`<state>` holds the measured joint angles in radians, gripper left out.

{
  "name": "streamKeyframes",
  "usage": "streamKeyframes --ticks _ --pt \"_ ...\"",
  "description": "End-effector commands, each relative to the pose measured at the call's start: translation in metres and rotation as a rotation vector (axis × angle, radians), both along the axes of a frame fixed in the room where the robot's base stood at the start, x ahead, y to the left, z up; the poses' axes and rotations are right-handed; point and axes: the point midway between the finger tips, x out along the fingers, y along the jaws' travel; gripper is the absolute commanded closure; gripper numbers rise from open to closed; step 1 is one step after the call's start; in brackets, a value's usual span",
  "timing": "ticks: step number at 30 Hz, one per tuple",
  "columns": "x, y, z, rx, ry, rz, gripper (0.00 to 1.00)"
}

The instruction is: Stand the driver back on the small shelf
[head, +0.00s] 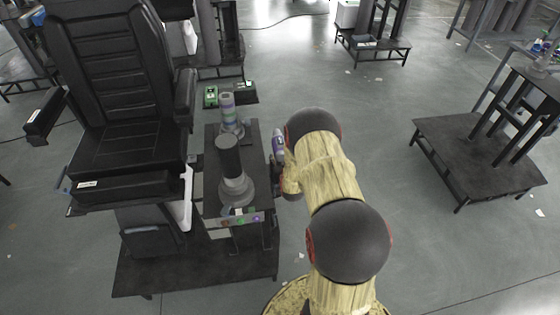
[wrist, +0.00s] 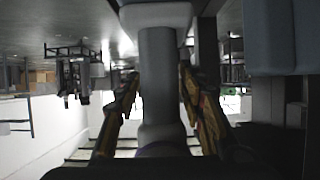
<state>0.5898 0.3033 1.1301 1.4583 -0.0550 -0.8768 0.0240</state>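The driver (head: 278,146), a grey and purple upright piece, shows in the head view just left of my arm's end, beside the dark console. In the wrist view a grey upright shaft (wrist: 159,85), which appears to be the driver, stands between my two yellow-and-black fingers. In the head view my arm hides the fingers and the driver's lower part. I cannot tell for sure which surface is the small shelf.
The dark console (head: 212,160) carries a thick grey joystick (head: 235,175) and a banded cylinder (head: 228,112). A black seat (head: 110,90) adjoins it on the left. A green box (head: 211,97) lies behind. A low dark platform (head: 460,155) stands at right; the floor between is mostly clear.

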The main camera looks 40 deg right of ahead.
Motion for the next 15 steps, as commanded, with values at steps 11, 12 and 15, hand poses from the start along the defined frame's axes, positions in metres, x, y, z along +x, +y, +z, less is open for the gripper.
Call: streamKeyframes --ticks 11,12,15 --pt "0.0001 -0.0001 0.0003 0.0 0.0 0.0 0.52" --pt "0.0001 0.0 0.0011 0.0 0.0 0.0 0.52" --pt "-0.0019 0.0011 0.0051 0.0 0.0 0.0 0.52"
